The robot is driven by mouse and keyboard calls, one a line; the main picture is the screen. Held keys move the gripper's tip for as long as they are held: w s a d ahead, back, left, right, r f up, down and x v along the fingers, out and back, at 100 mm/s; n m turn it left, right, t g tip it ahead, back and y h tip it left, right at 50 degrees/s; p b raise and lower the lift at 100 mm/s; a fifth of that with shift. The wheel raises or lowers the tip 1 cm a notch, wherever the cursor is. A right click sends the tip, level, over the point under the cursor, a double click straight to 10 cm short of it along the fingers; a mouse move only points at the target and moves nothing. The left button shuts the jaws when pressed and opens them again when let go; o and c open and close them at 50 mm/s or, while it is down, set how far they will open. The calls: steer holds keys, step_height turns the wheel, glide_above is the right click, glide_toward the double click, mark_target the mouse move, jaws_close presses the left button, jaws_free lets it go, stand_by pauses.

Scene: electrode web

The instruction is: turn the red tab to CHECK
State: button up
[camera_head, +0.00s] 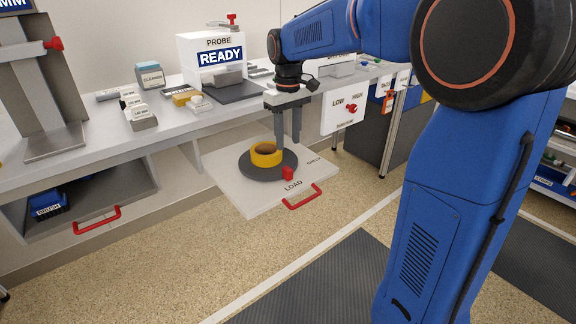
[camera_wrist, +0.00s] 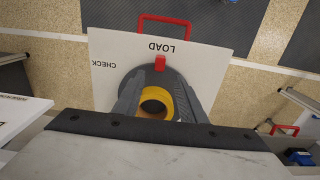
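The red tab (camera_head: 288,173) stands on the front rim of a dark round disc (camera_head: 246,168), beside the word LOAD on a pale pulled-out board (camera_head: 235,190). CHECK is printed further right on the board. In the wrist view the tab (camera_wrist: 160,62) also lies beside LOAD, with CHECK to the left. A yellow roll (camera_head: 266,148) sits on the disc. My gripper (camera_head: 288,141) points down over the disc's far right part, open and empty. In the wrist view its fingers flank the roll (camera_wrist: 157,96); I cannot tell its exact height above the disc.
A red handle (camera_head: 304,196) is on the board's front edge. The bench (camera_head: 165,140) behind carries a probe box reading READY (camera_head: 215,60) and labelled blocks. A white LOW/HIGH panel (camera_head: 342,110) with a red knob stands right of my gripper. The floor in front is clear.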

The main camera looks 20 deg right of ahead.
mark_target(288, 168)
step_height(288, 168, down, 10)
steer(key=shift+f, duration=0.1)
stand_by(0.4)
jaws_close()
